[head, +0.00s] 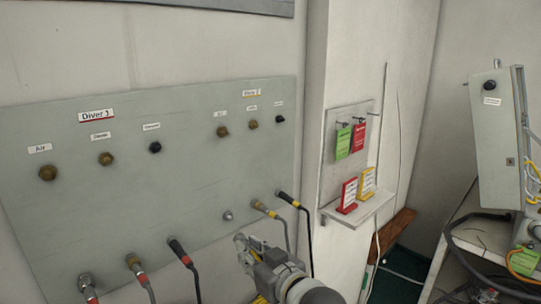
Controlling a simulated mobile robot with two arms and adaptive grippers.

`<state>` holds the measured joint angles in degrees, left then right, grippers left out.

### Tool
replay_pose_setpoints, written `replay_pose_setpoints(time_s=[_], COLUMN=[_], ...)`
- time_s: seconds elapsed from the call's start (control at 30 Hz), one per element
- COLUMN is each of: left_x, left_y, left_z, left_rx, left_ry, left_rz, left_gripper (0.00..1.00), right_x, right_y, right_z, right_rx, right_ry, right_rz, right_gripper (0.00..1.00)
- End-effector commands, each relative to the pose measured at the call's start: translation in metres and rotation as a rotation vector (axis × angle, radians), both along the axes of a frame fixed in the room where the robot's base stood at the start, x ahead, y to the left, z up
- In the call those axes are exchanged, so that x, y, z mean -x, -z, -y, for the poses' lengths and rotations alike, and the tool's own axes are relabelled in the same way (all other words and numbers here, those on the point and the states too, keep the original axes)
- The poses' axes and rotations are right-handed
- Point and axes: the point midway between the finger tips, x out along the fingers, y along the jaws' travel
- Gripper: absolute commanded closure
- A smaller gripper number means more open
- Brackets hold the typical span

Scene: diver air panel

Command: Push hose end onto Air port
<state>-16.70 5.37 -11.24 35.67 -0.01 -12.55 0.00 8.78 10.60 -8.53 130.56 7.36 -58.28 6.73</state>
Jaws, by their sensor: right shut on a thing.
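A grey wall panel carries a brass Air port (47,173) at the far left under the "Diver 1" label (97,115). A second brass port (222,131) sits at the left of the yellow-striped label group; its small label is too blurred to read. My right gripper (243,248) is at the panel's lower right, below and apart from both ports. It is shut on what seems to be a hose end, mostly hidden by the jaws and wrist. A bit of yellow (260,299) shows below it. My left gripper is out of view.
Several hose ends line the panel's lower part, including a red-banded one (178,248) and a yellow-banded one (264,208). A bare metal stub (227,215) sits between them. A small shelf (357,207) with tags juts out at right. The panel's middle is clear.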

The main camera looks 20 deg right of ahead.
Motion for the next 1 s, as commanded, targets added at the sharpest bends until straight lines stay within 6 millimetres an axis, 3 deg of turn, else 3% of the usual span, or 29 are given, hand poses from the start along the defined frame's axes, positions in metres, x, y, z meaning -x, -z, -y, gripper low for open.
replay_pose_setpoints(time_s=[0.1,0.3,0.6,0.8,1.0], left_x=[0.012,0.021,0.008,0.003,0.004], left_y=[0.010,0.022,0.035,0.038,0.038], left_z=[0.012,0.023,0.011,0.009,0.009], left_rx=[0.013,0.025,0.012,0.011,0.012], left_ry=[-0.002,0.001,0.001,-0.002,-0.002], left_rz=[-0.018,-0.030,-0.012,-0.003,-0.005], left_gripper=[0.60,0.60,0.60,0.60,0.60], right_x=[-0.026,-0.053,-0.054,-0.045,-0.047], right_y=[-0.029,-0.087,-0.179,-0.210,-0.216], right_z=[0.004,0.015,0.045,0.056,0.056], right_rx=[0.006,0.012,0.017,0.017,0.016], right_ry=[-0.039,-0.095,-0.142,-0.153,-0.156], right_rz=[0.000,-0.021,-0.053,-0.068,-0.073], right_gripper=[1.00,1.00,1.00,1.00,1.00])
